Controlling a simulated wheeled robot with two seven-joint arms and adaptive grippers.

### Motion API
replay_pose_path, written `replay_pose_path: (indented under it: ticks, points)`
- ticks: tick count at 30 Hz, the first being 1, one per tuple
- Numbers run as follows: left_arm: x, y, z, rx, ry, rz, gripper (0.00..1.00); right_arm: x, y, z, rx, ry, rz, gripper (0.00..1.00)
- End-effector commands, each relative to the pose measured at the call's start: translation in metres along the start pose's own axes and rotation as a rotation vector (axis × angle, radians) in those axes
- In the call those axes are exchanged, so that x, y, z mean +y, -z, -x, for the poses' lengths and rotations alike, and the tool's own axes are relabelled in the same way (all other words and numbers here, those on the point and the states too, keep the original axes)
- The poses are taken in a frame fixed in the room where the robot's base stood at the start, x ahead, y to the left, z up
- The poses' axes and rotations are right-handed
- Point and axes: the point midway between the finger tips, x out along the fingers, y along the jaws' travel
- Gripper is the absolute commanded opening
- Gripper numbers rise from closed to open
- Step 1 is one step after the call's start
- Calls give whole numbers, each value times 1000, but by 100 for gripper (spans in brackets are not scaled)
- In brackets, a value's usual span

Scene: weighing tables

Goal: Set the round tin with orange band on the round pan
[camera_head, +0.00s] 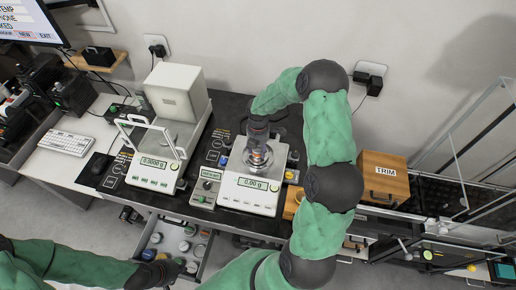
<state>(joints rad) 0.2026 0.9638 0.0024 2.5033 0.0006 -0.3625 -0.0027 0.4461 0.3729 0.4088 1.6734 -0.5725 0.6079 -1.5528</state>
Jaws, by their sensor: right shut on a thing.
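The round pan (250,168) is a shiny metal disc on the white balance (248,194) in the middle, whose display reads 0.00 g. My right gripper (257,146) comes down over the pan from behind and is shut on the round tin (257,156). The tin is small and mostly hidden by the gripper. A little orange shows there, but whether the tin touches the pan I cannot tell. My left gripper (168,271) is low over the open drawer at the bottom; its fingers are too small and dark to read.
An analytical balance (155,160) with a draft shield, reading 0.0000 g, stands to the left. The open drawer (152,231) holds several small jars and tins. A wooden TRIM box (384,178) stands right of my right arm. A keyboard (63,142) lies far left.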

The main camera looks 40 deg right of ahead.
Motion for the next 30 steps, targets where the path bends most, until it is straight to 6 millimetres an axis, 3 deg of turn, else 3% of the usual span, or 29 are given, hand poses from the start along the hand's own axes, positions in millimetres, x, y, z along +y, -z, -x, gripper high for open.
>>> replay_pose_path:
  ticks: [3,4,6,20,30]
  points:
    - [-1,0,-2,0,0,0,0,0,0,-4,0,0,0,16]
    - [-1,0,-2,0,0,0,0,0,0,-4,0,0,0,52]
    - [-1,0,-2,0,0,0,0,0,0,-3,0,0,0,71]
    - [0,0,1,0,0,0,0,0,0,4,-1,-1,0,72]
    - [3,0,8,0,0,0,0,1,0,65,-2,-4,-1,72]
